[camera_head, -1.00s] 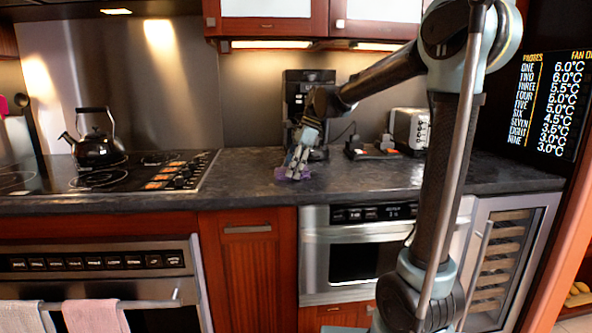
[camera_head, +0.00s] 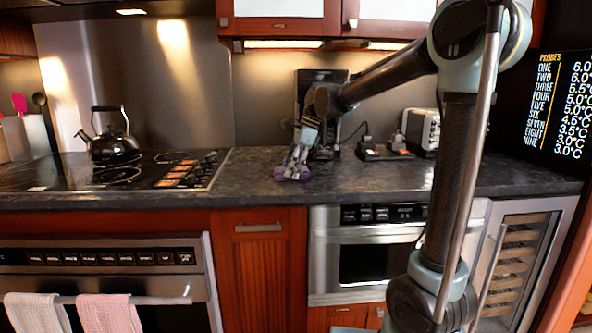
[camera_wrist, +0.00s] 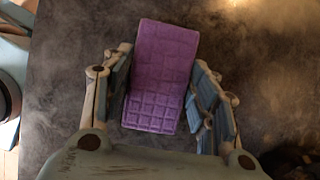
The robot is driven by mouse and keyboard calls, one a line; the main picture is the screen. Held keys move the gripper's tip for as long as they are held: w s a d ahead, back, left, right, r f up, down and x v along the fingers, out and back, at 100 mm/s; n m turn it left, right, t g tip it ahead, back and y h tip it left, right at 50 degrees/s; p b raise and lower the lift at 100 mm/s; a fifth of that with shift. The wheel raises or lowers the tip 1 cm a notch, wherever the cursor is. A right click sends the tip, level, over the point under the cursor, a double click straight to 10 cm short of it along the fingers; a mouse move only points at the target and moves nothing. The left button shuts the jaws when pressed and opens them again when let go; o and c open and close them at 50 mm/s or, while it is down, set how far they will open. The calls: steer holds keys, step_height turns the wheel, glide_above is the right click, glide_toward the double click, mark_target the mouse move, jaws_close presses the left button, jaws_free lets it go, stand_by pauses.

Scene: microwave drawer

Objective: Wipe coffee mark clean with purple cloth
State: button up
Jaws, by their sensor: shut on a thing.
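The purple cloth (camera_head: 292,174) is a waffle-textured block, low at the dark stone counter just right of the cooktop. My gripper (camera_head: 296,160) points down at it. In the wrist view the cloth (camera_wrist: 162,75) lies between the two fingers of my gripper (camera_wrist: 165,95), which are shut on it. I cannot tell from the views how firmly the cloth touches the counter. I cannot make out a distinct coffee mark; the counter (camera_wrist: 85,30) around the cloth looks dark and mottled, and the area under the cloth is hidden.
A cooktop (camera_head: 120,172) with a black kettle (camera_head: 108,142) is to the left. A dark coffee machine (camera_head: 318,85) stands behind my gripper, with a toaster (camera_head: 421,130) to the right. The counter (camera_head: 400,180) is clear toward the front right.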

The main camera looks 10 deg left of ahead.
mark_target(279, 169)
steer(key=shift+s+a, duration=0.25)
steer(key=shift+a, duration=0.85)
steer(key=shift+s+a, duration=0.25)
steer(key=shift+a, duration=0.85)
steer(key=shift+w+d, duration=0.4)
steer(key=shift+d, duration=1.3)
steer(key=shift+w+d, duration=0.4)
steer(key=shift+d, duration=1.3)
steer(key=shift+w+d, duration=0.4)
steer(key=shift+d, duration=1.3)
steer(key=shift+a, duration=0.1)
steer(key=shift+s+a, duration=0.4)
steer(key=shift+a, duration=1.25)
steer(key=shift+s+a, duration=0.45)
steer(key=shift+a, duration=1.25)
steer(key=shift+s+a, duration=0.4)
steer(key=shift+a, duration=1.25)
steer(key=shift+d, duration=0.1)
steer(key=shift+w+d, duration=0.25)
steer(key=shift+d, duration=0.8)
steer(key=shift+w+d, duration=0.25)
steer(key=shift+d, duration=0.75)
steer(key=shift+d, duration=0.15)
steer(key=shift+w+d, duration=0.2)
steer(key=shift+d, duration=0.65)
